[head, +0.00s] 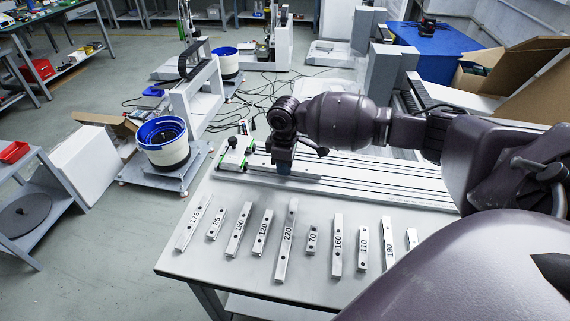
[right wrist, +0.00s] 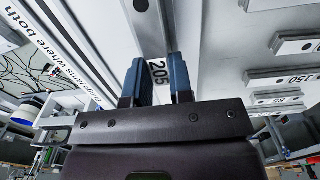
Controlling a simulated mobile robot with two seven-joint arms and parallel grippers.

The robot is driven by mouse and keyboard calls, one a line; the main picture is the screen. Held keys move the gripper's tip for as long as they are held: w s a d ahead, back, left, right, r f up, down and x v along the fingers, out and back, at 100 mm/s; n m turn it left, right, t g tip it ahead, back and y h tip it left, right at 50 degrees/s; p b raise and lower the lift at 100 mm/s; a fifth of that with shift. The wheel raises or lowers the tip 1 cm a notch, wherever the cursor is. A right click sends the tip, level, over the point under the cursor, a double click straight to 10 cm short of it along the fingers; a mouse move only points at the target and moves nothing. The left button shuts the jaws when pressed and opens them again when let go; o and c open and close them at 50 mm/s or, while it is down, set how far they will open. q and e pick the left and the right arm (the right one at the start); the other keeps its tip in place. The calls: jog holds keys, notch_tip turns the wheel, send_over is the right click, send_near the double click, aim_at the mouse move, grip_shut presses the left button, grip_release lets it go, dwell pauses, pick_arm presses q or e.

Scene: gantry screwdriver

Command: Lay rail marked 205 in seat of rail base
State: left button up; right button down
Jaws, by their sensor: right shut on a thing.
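My right gripper (head: 284,168) hangs over the left part of the long grey rail base (head: 390,190) at the back of the table. In the right wrist view its two blue fingers (right wrist: 157,82) are shut on the rail marked 205 (right wrist: 158,70), one on each side of the label. The rail runs away from the fingers towards the top of that view. My left gripper is not in view.
Several other marked rails lie in a row on the table (head: 185,262), among them 175 (head: 194,217), 220 (head: 287,240) and 160 (head: 337,245). Green-marked parts (head: 234,158) stand at the base's left end. The table's front left corner is clear.

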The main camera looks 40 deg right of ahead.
jog(key=shift+f, duration=0.4)
jog(key=c, duration=0.9)
grip_release()
jog(key=shift+f, duration=0.1)
notch_tip(320, 180, up, 10)
jog(key=shift+f+p, duration=0.2)
jog(key=shift+p, duration=0.95)
jog(key=shift+r, duration=0.65)
